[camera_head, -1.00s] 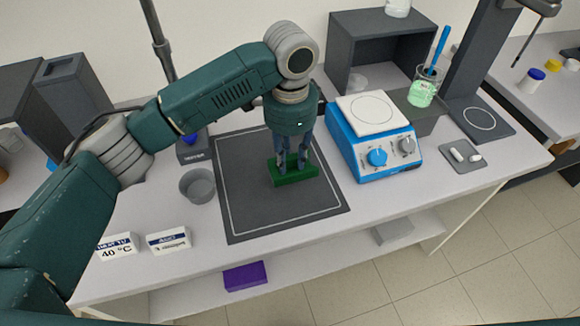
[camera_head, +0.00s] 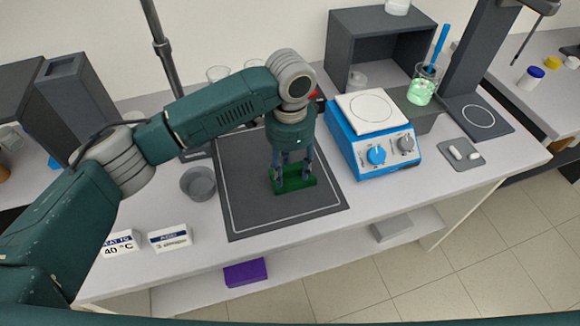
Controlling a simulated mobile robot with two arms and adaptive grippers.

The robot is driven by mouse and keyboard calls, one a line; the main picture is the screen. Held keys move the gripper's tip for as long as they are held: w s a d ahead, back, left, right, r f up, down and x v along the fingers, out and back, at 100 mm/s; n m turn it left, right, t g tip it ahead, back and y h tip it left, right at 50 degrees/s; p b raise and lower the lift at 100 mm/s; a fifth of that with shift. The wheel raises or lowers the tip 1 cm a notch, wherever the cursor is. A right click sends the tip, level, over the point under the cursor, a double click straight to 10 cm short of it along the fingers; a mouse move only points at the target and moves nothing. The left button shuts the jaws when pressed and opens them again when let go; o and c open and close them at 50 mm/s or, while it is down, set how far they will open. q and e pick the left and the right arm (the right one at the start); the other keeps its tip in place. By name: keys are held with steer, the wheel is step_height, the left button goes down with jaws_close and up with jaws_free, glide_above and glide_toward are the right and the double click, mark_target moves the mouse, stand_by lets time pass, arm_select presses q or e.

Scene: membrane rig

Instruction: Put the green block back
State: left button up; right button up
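The green block (camera_head: 295,184) rests on the dark mat with the white outline (camera_head: 250,205), in its right half, as far as I can tell. My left gripper (camera_head: 292,174) points down right over the block. Its two fingers stand spread apart, at the left and the right of the block's middle, and look open. They hide part of the block, and I cannot tell whether they touch it. My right gripper is not in view.
A grey cup (camera_head: 198,184) stands left of the mat, with two labelled signs (camera_head: 170,238) in front. A blue hotplate (camera_head: 374,140) stands right of the mat. A beaker of green liquid (camera_head: 422,88) is behind it. A purple box (camera_head: 245,272) lies on the lower shelf.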

mark_target(290, 171)
arm_select(q)
steer(key=shift+r, duration=0.1)
steer(key=shift+r, duration=0.35)
step_height(290, 171, up, 12)
steer(key=b, duration=0.2)
steer(key=shift+f+b, duration=0.25)
steer(key=shift+b, duration=0.1)
steer(key=shift+s+f, duration=0.1)
